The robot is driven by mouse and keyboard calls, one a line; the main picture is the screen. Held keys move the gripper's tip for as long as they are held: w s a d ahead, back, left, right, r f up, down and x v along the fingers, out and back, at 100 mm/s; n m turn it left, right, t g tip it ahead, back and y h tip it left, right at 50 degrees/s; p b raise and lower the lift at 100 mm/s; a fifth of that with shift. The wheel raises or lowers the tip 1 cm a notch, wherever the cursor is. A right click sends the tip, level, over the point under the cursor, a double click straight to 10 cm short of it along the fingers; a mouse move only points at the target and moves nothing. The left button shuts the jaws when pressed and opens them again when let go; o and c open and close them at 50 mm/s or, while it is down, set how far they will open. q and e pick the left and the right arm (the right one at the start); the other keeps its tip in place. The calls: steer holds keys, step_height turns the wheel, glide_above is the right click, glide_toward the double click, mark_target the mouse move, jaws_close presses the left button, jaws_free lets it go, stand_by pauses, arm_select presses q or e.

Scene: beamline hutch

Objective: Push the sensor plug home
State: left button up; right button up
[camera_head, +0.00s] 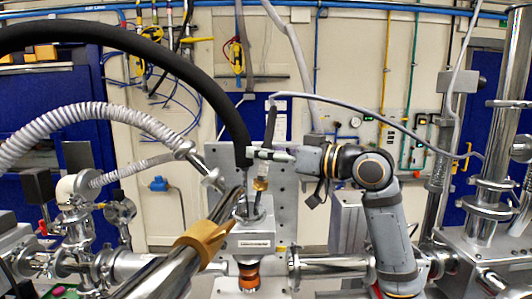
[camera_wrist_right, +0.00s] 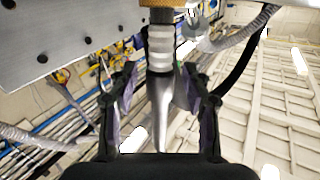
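The sensor plug shows in the head view as a brass end (camera_head: 261,185) under a pale body, with a dark cable rising from it. It stands over the metal sensor housing (camera_head: 253,240); how deep it sits I cannot tell. In the right wrist view the plug (camera_wrist_right: 160,48) has a brass collar at the top, a white ridged body and a grey tapering tail. My right gripper (camera_head: 268,154) comes in from the right at the plug's upper part. In its wrist view the fingers (camera_wrist_right: 160,90) stand either side of the plug, with a visible gap. My left gripper is out of view.
A thick black hose (camera_head: 190,72) arches down close to the plug. A shiny tube with a tan band (camera_head: 205,243) slants up beside the housing. A perforated metal plate (camera_head: 287,190) stands behind. Steel vacuum pipes (camera_head: 335,268) run either side.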

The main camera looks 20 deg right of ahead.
steer(key=v, duration=0.7)
steer(key=shift+s, duration=0.2)
steer(key=shift+d, duration=0.2)
stand_by(0.4)
